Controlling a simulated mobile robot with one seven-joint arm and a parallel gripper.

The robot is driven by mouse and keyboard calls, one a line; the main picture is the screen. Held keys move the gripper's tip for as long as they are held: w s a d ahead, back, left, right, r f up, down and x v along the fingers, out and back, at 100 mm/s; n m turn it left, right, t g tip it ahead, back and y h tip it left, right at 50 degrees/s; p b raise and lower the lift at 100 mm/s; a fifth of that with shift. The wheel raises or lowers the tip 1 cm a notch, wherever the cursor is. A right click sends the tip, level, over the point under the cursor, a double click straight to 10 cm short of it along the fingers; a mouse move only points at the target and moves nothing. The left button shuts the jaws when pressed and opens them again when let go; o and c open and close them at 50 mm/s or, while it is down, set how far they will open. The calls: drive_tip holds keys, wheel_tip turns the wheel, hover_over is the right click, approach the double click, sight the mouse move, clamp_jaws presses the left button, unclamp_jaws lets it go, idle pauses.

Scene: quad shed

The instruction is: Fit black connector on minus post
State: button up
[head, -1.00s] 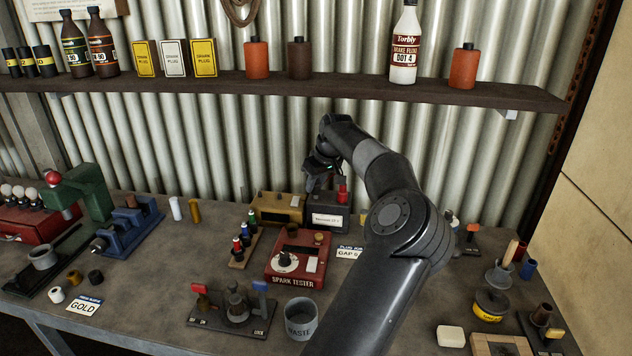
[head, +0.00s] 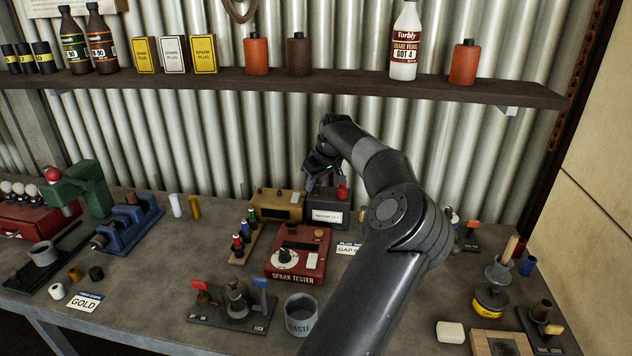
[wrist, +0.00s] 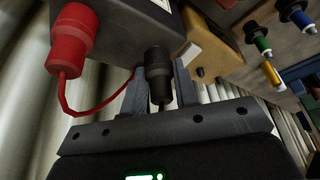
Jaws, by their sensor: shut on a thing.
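The dark battery box (head: 328,216) with a white label stands at the back of the bench, and its underside-dark body (wrist: 125,28) fills the upper wrist view. A red connector (head: 343,193) sits on its right side; in the wrist view the red connector (wrist: 72,40) has a red lead curving from it. My gripper (head: 314,186) is over the left part of the box. In the wrist view my gripper (wrist: 158,88) is shut on the black connector (wrist: 157,70), held upright between the fingers at the box's edge. The minus post is hidden, so I cannot tell whether the connector is seated.
A tan box (head: 277,206) stands close to the left of the battery. The red spark tester (head: 297,258) and a rack of coloured plugs (head: 240,243) are in front. A grey waste cup (head: 300,315) stands near the front. The shelf (head: 350,90) runs above my arm.

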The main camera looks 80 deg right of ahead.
drive_tip(key=shift+f, duration=0.35)
idle(0.4)
drive_tip(key=o, duration=1.4)
drive_tip(key=shift+o, duration=0.2)
